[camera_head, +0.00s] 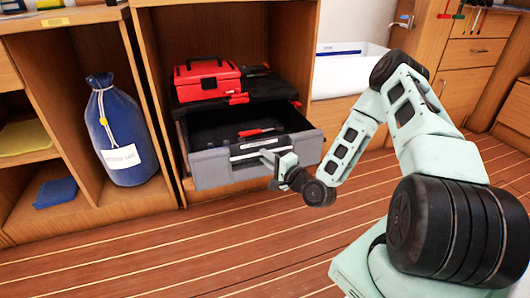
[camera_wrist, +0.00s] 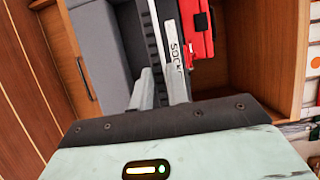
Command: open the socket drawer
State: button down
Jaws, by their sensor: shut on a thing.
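The socket drawer (camera_head: 222,172) is a grey-fronted drawer pulled well out of a black tool chest (camera_head: 262,88), its dark inside showing. A few small tools, one with a red handle (camera_head: 258,132), lie in it. My gripper (camera_head: 268,158) is at the middle of the drawer front, shut on the drawer's handle (camera_head: 258,145). In the wrist view both fingers of my gripper (camera_wrist: 160,84) reach to the drawer front, beside a white label (camera_wrist: 175,45) reading "SOCK", partly hidden. The exact grip on the handle is hard to make out.
A red toolbox (camera_head: 207,79) sits on top of the chest, inside a wooden cabinet. A blue sack (camera_head: 122,130) stands in the compartment to the left. A white bin (camera_head: 345,72) is at the right. The striped wooden floor (camera_head: 150,245) in front is clear.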

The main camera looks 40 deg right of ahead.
jog(key=shift+s, duration=0.25)
jog(key=c, duration=1.4)
grip_release()
jog(key=shift+o, duration=0.2)
jog(key=s+d+p, duration=0.1)
jog(key=s+p, duration=0.3)
jog(key=s, duration=1.3)
jog(key=shift+s+d, duration=0.15)
jog(key=shift+d, duration=0.25)
